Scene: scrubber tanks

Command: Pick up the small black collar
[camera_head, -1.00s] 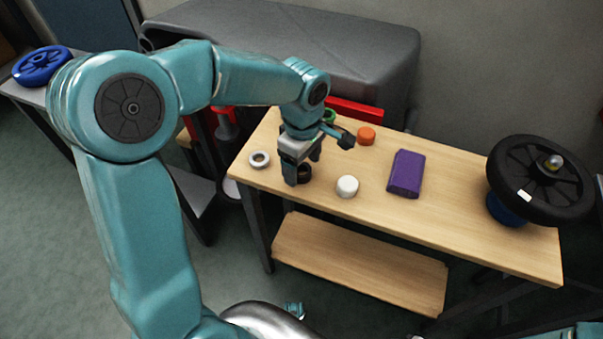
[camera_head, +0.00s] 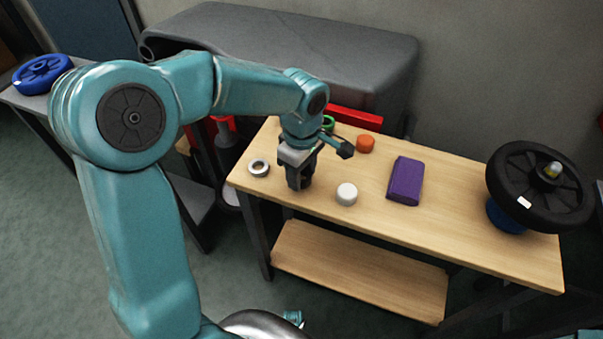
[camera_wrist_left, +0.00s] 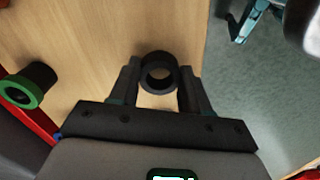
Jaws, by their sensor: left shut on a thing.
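My left gripper (camera_head: 299,184) points down at the wooden bench, near its left front edge. Its fingers are shut on the small black collar (camera_wrist_left: 159,58), a short dark ring. In the left wrist view the collar sits between the two fingers, with its open hole facing the camera and wood showing through. In the head view the fingers largely hide the collar. It is at or very near the bench top; I cannot tell whether it still touches. My right gripper is not in view.
On the bench (camera_head: 460,229) are a silver-grey ring (camera_head: 259,168) left of the gripper, a white cylinder (camera_head: 347,194) close on its right, an orange piece (camera_head: 366,144), a green ring (camera_head: 329,122) behind, and a purple block (camera_head: 405,181). A large black wheel (camera_head: 525,199) stands at the right end.

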